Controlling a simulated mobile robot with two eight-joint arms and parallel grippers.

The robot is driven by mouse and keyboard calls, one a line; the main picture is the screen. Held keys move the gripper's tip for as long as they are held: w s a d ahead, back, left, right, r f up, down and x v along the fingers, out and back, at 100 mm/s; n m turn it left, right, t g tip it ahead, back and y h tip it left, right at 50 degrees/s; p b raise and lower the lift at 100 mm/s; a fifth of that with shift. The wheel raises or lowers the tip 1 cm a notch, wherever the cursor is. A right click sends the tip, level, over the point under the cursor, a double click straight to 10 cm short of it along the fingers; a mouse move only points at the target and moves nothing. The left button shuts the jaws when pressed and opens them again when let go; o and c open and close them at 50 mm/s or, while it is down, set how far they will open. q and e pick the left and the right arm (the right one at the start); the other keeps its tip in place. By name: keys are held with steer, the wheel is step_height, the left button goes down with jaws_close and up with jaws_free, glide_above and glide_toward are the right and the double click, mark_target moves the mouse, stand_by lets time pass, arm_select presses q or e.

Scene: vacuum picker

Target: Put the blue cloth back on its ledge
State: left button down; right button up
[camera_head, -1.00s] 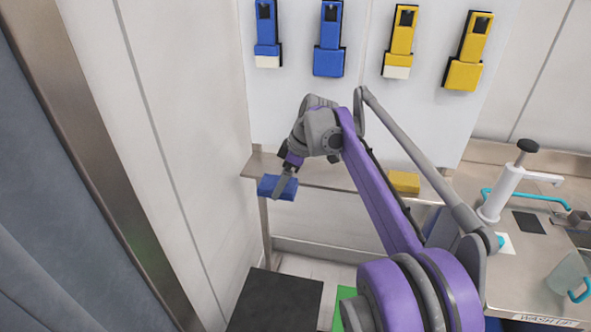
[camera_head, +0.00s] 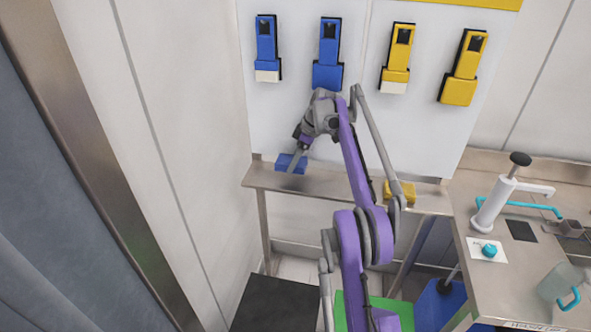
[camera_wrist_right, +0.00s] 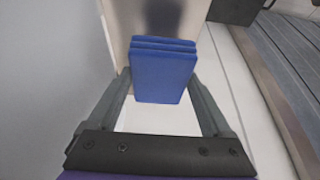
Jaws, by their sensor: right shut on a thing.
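The blue cloth (camera_head: 284,161) is a small folded block at the left end of the steel ledge (camera_head: 335,184), near the wall. In the head view I cannot tell whether it touches the ledge. My right gripper (camera_head: 296,166) is shut on it. The right wrist view shows the folded cloth (camera_wrist_right: 163,75) between the two fingers (camera_wrist_right: 163,92), with the ledge (camera_wrist_right: 200,22) behind it. My left gripper is not in view.
A yellow cloth (camera_head: 401,191) lies farther right on the ledge. Blue and yellow tools (camera_head: 328,60) hang on the wall panel above. A counter with a white pump (camera_head: 497,205) stands at right. A black block (camera_head: 276,303) is on the floor below.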

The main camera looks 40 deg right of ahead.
mark_target(296, 180)
steer(key=shift+s+f, duration=0.15)
steer(key=shift+f, duration=0.65)
steer(key=shift+s, duration=0.2)
steer(key=shift+s+f, duration=0.1)
steer(key=shift+f, duration=0.25)
steer(key=f, duration=0.1)
steer(key=f+b, duration=0.1)
steer(key=shift+w+f, duration=0.2)
steer(key=shift+f, duration=0.2)
steer(key=shift+w+d+f, duration=0.1)
steer(key=shift+w+d, duration=0.1)
steer(key=shift+d, duration=0.1)
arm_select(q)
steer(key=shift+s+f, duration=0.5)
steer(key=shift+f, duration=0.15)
arm_select(e)
steer(key=shift+f, duration=0.15)
